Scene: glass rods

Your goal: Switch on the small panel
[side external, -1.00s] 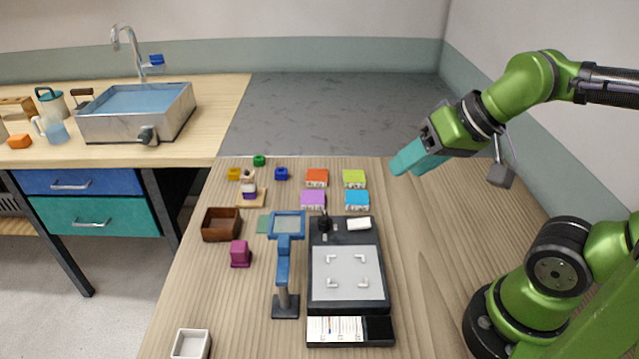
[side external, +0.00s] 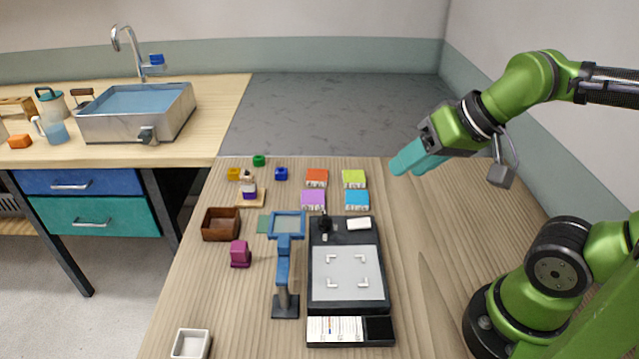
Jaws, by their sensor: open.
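The small panel (side external: 345,275) looks to be the black-framed board with a pale grey plate and white corner marks, lying flat on the wooden table. A black knob or switch (side external: 325,224) and a white block (side external: 359,224) sit on its far edge. I cannot tell the switch's position or whether the panel is lit. My gripper (side external: 405,165), with teal fingers, is open and empty. It hangs above the table's far right part, up and right of the panel, apart from everything.
A blue magnifier stand (side external: 285,275) stands just left of the panel. Orange (side external: 316,178), lime (side external: 354,179), purple (side external: 313,200) and blue (side external: 357,200) boxes lie beyond it. The table right of the panel is clear.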

